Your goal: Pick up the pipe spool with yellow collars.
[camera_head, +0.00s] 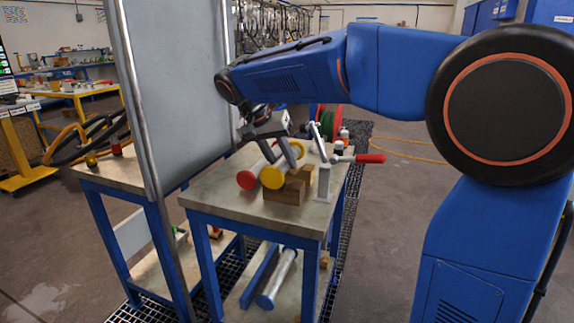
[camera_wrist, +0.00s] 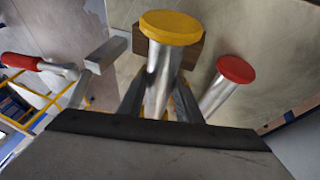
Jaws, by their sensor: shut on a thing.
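My gripper (camera_head: 287,151) is shut on this spool's pipe; in the wrist view the fingers (camera_wrist: 160,100) flank the pipe. The far part of the spool is partly hidden by my gripper. I cannot tell whether the spool is clear of the block.
A grey upright panel (camera_head: 175,80) rises left of the table (camera_head: 225,205).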

